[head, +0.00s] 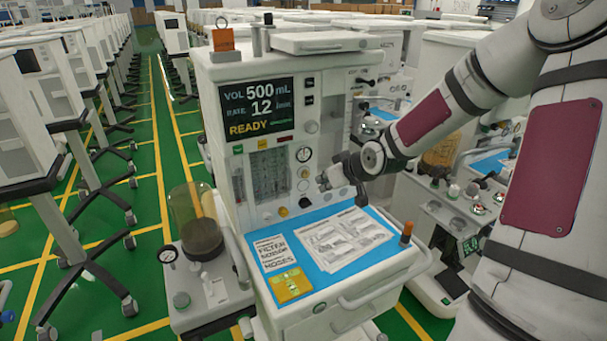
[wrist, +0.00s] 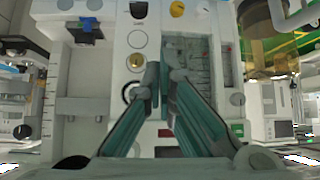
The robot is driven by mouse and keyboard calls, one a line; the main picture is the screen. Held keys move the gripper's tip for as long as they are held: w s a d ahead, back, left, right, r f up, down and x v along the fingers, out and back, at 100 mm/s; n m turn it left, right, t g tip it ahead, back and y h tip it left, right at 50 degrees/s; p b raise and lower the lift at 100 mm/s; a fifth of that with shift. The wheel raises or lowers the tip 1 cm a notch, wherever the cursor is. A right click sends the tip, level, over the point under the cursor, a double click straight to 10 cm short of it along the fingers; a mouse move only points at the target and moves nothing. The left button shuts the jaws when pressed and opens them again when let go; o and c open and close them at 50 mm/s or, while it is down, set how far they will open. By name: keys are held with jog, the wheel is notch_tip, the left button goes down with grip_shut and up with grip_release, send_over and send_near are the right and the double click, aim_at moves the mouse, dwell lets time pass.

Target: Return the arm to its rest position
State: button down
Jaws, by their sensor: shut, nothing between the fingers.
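My arm reaches in from the right in the head view, bent, with its wrist in front of the anaesthesia cart (head: 226,70). My gripper (head: 324,181) is close to the cart's front panel, beside its knobs and gauges and above the blue work surface. In the wrist view my gripper (wrist: 165,75) shows two green-grey fingers, shut and empty, in front of the panel. Whether the fingertips touch the panel cannot be told. The cart's screen (head: 258,108) reads VOL 500 mL, RATE 12, READY.
The blue tray top (head: 327,273) holds printed sheets (head: 343,238) and a yellow card (head: 291,285). A bellows jar (head: 196,222) stands left of the cart. Another cart (head: 440,212) is close on the right, behind my arm. Green floor lies open at left between rows of carts.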

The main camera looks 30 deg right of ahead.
jog(key=s+a+r+g, duration=0.1)
jog(key=s+a+r, duration=0.5)
jog(key=s, duration=0.4)
jog(key=s+a+r+g, duration=0.1)
jog(key=s+a+r, duration=0.4)
jog(key=s, duration=0.4)
jog(key=s+a+r+m+g+h, duration=0.1)
jog(key=s+a+r+g, duration=0.1)
jog(key=s+a+r, duration=0.4)
jog(key=s+r, duration=0.1)
jog(key=s, duration=0.3)
jog(key=shift+s+a+r, duration=0.15)
jog(key=shift+s+a, duration=0.15)
jog(key=shift+s, duration=0.05)
